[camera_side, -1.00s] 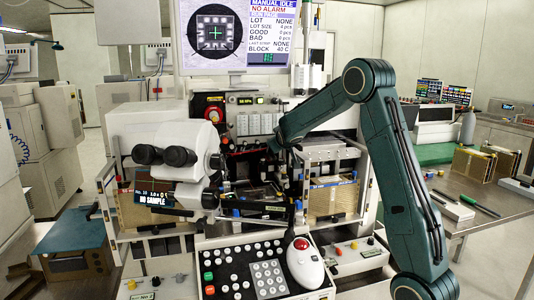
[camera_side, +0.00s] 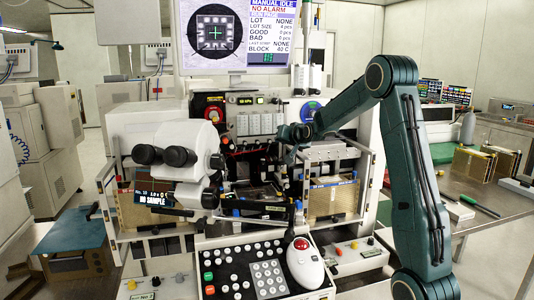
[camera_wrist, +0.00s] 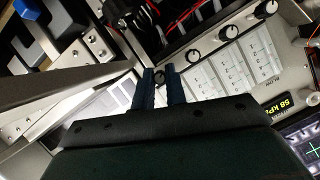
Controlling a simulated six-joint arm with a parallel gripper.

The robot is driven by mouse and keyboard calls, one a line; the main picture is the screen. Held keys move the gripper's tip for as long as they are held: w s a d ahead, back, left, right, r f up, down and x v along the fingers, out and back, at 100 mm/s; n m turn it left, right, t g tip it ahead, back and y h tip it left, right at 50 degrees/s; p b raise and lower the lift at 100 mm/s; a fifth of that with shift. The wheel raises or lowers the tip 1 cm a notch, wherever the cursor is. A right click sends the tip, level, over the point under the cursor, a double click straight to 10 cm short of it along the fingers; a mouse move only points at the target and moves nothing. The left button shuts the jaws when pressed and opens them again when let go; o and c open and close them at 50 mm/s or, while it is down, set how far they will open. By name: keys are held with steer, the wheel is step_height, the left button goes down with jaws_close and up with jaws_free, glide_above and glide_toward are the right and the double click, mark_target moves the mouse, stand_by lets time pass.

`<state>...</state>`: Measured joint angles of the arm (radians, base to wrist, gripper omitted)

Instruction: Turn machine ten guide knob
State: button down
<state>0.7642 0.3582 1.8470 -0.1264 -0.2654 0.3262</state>
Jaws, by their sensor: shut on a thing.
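A small round dark knob (camera_wrist: 159,78) stands at the lower left end of a row of similar knobs in the wrist view. My gripper (camera_wrist: 160,72) has its two dark blue fingers on either side of this knob and is shut on it. In the side view, my gripper's end is at the right part of the machine's upper panel (camera_side: 252,123), behind my wrist, and the fingers and the gripped knob are hard to make out there. I cannot read a label for the knob.
Other knobs (camera_wrist: 193,56) continue up and right along the panel, above pale label plates (camera_wrist: 232,75). A pressure display (camera_wrist: 266,106) is at the right. A light metal rail (camera_wrist: 70,100) lies close on the left. The microscope (camera_side: 170,150) stands left of my arm.

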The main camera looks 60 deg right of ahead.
steer(key=shift+m+t+y, duration=0.4)
steer(key=shift+m+t, duration=0.2)
steer(key=shift+m, duration=0.4)
steer(key=c, duration=1.4)
jaws_free()
steer(key=shift+c, duration=0.2)
steer(key=shift+s, duration=0.15)
steer(key=v, duration=1.3)
steer(key=shift+s+a, duration=0.2)
steer(key=shift+r, duration=0.1)
